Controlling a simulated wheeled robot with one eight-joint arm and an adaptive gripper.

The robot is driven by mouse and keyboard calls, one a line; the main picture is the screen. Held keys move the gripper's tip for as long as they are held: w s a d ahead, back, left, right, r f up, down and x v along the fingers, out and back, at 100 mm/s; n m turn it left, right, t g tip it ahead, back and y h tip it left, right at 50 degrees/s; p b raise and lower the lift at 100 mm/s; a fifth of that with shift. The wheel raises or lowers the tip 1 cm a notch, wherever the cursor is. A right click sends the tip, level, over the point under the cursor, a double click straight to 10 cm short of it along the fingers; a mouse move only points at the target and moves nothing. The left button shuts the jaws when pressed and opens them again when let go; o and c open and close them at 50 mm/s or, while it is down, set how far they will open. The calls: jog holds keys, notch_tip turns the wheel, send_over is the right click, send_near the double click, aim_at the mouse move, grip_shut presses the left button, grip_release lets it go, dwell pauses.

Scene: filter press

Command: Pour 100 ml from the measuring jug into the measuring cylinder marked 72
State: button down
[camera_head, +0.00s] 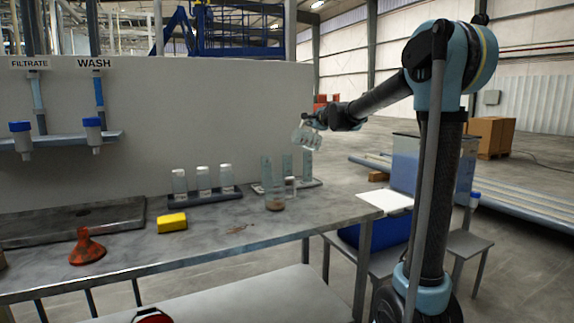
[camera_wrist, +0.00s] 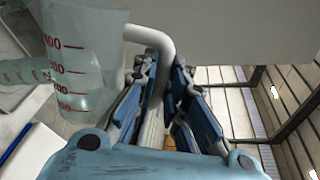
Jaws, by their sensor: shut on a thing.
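My gripper (camera_head: 316,123) is shut on the handle of the clear measuring jug (camera_head: 306,138) and holds it in the air above the back right of the bench. In the wrist view the jug (camera_wrist: 82,65) has red graduation marks, and its pale handle (camera_wrist: 157,45) runs between my gripper's fingers (camera_wrist: 165,80). The jug looks somewhat tilted in the head view; its liquid level is unclear. Clear cylinders stand below it at the back of the bench: one on the left (camera_head: 266,171), one in the middle (camera_head: 287,165), one on the right (camera_head: 307,164). No number 72 is readable.
A rack (camera_head: 205,197) holds white-capped bottles. A grey wall (camera_head: 160,120) rises behind the bench (camera_head: 215,245).

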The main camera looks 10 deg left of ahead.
jog(key=shift+s+a+f+n+h+p, duration=0.15)
jog(key=shift+s+a+n+p, duration=0.2)
jog(key=shift+a+p, duration=0.3)
jog(key=shift+s+a+f+n+h+p, duration=0.1)
jog(key=shift+a+n+h+p, duration=0.05)
jog(key=shift+a+n+p, duration=0.45)
dwell(1.2)
jog(key=shift+s+a+f+n+p, duration=0.2)
jog(key=shift+a+n+p, duration=0.25)
jog(key=shift+a+p, duration=0.15)
dwell(0.9)
jog(key=shift+w+d+r+m, duration=0.15)
jog(key=shift+d+m, duration=0.15)
jog(key=shift+d, duration=0.15)
jog(key=shift+w+d+r+m, duration=0.15)
jog(key=shift+d+m, duration=0.15)
jog(key=shift+d, duration=0.35)
jog(key=shift+w+d+m, duration=0.15)
jog(key=shift+d+m, duration=0.05)
jog(key=shift+m, duration=0.1)
